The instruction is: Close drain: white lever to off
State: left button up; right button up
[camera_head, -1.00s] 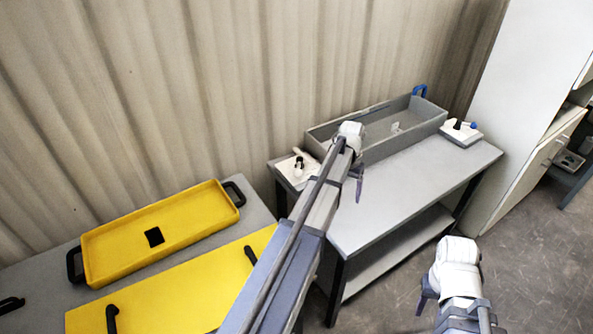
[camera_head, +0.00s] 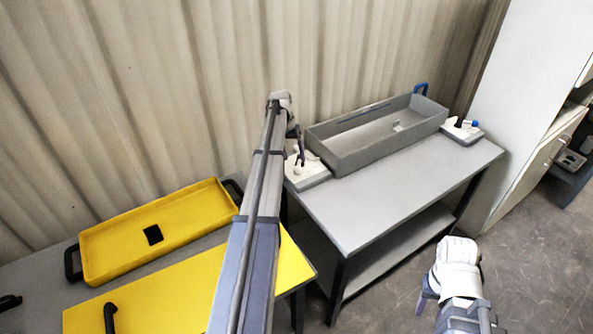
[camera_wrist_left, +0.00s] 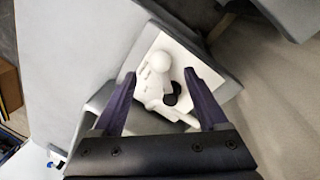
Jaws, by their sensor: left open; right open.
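The white lever (camera_wrist_left: 158,63), with a round knob, sits on a pale valve plate (camera_wrist_left: 180,48) beside a black round part (camera_wrist_left: 172,92). The plate (camera_head: 308,174) stands on the grey table at the left end of the grey tank (camera_head: 370,152). My left gripper (camera_wrist_left: 160,74) is open above the plate, its fingers on either side of the lever; I cannot tell whether they touch it. In the head view my left gripper (camera_head: 298,152) partly hides the lever. My right gripper (camera_head: 427,295) is open, low in front of the table.
A yellow tray (camera_head: 110,252) is on the left table. A corrugated wall (camera_head: 180,90) stands close behind. The grey table top (camera_head: 390,200) is clear in front of the tank.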

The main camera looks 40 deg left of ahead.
aim_at(296, 167)
pick_arm(q)
jog(key=f+b, duration=0.4)
jog(key=d+f+b, duration=0.1)
jog(key=f, duration=0.1)
jog(key=shift+w+d+f+b, duration=0.1)
jog(key=shift+w+f+b, duration=0.15)
jog(key=shift+b, duration=0.15)
jog(key=shift+r, duration=0.1)
grip_shut()
dwell(1.0)
